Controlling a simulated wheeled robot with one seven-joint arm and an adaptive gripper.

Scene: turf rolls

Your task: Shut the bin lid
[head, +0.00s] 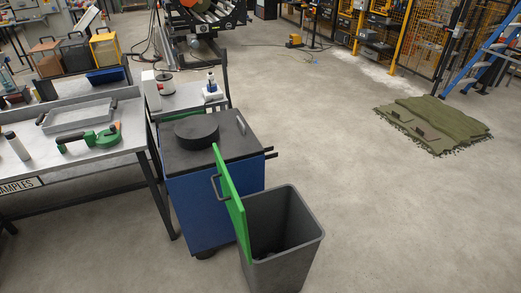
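The grey bin (284,240) stands on the floor at the lower middle of the head view. Its top is open and its inside shows dark. The green bin lid (232,204) stands up nearly vertical along the bin's left edge. A grey handle (216,187) sticks out from the lid's left side. The lid is beside the blue cabinet and overlaps it in the picture; I cannot tell if they touch. My gripper is not in view.
The blue cabinet (200,205) with a black disc (197,129) on top stands left of the bin. A workbench (95,152) with tools fills the left. Folded green turf (435,122) lies at right. The floor right of the bin is clear.

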